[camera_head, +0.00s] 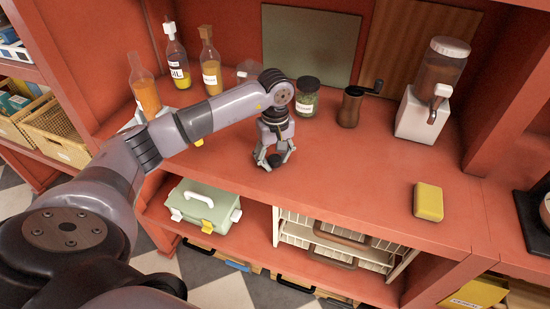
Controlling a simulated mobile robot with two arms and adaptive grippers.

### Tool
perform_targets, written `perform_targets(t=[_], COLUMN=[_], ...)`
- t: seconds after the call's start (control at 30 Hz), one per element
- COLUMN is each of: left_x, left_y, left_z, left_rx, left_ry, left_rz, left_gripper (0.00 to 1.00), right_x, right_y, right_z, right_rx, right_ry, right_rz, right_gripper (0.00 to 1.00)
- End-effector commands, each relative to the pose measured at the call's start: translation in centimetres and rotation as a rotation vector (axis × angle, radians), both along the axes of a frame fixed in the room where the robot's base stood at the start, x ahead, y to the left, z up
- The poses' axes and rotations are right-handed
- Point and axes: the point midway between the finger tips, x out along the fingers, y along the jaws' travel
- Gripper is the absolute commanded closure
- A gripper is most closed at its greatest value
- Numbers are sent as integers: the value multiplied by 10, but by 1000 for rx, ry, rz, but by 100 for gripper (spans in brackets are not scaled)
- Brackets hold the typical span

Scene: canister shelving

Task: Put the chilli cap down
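My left gripper (274,160) points down just above the red counter (340,180), near its front edge. Its fingers are closed around a small dark round piece (275,159), which looks like the chilli cap. The fingers cover much of it, and I cannot tell whether it touches the counter. A glass jar with green contents and a dark lid (307,97) stands upright behind and to the right of the gripper. Another clear container (248,71) is partly hidden behind my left arm. My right gripper is not in view.
Several bottles, one with orange contents (146,92), stand at the back left. A brown grinder (351,106) and a dispenser (428,105) stand at the back right. A yellow block (428,202) lies at the front right. The counter between gripper and block is clear.

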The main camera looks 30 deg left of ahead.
Motion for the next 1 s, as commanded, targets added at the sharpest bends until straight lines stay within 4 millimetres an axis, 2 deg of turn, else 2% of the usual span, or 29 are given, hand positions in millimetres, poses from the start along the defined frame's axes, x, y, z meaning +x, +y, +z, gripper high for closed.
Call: perform_targets(t=[0.03,0.17,0.3,0.33,0.4,0.7,0.8,1.0], left_x=[-3,-3,-2,-1,0,1,1,0], left_y=[-1,-1,-1,-1,0,0,0,0], left_z=[-4,0,15,17,31,101,117,131], left_rx=[0,0,0,0,1,0,1,0], left_ry=[11,11,9,4,-3,-4,-3,0], left_rz=[-3,-3,-2,-2,-3,-1,0,0], left_gripper=[54,54,54,54,54,54,54,54], right_x=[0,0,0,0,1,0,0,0], right_y=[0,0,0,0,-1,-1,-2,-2], right_z=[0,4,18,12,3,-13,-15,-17], right_rx=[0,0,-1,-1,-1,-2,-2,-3], right_ry=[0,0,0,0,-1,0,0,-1], right_rz=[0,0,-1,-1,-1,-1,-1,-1], right_gripper=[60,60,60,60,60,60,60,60])
